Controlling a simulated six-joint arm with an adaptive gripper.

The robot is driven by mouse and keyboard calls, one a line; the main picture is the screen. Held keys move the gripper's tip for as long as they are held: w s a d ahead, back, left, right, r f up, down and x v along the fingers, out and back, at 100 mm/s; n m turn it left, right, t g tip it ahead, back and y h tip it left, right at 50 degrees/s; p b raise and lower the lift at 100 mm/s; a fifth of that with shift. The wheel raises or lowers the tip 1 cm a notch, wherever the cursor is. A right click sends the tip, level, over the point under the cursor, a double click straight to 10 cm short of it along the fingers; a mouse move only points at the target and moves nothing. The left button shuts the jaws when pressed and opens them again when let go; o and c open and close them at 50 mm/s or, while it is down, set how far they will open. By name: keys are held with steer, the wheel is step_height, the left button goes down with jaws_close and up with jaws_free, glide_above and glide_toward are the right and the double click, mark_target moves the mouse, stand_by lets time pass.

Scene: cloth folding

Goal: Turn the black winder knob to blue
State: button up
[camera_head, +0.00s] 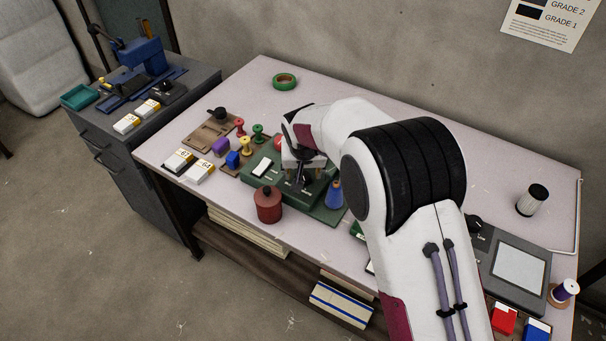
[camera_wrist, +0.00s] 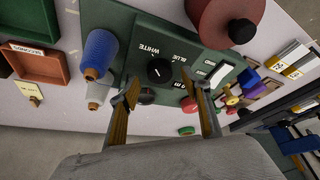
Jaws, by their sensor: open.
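The black winder knob (camera_wrist: 160,71) sits on a green panel (camera_wrist: 125,22) in the wrist view, with a short white mark on its face. The words WHITE and BLUE are printed beside it, with a third label partly hidden by a finger. I cannot tell surely which label the mark points at. My gripper (camera_wrist: 165,84) is open, one finger on each side of the knob in the picture; contact is not visible. In the head view my gripper (camera_head: 303,172) points down over the green station (camera_head: 325,214) and hides the knob.
A blue thread cone (camera_head: 334,195) and a dark red lidded pot (camera_head: 268,204) stand close to my gripper. Several coloured spools, including a yellow one (camera_head: 246,146), are to the left. A green tape ring (camera_head: 285,81) lies behind. The table's back right (camera_head: 480,150) is mostly clear.

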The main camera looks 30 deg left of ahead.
mark_target(303, 178)
steer(key=shift+x, duration=1.35)
steer(key=c, duration=1.1)
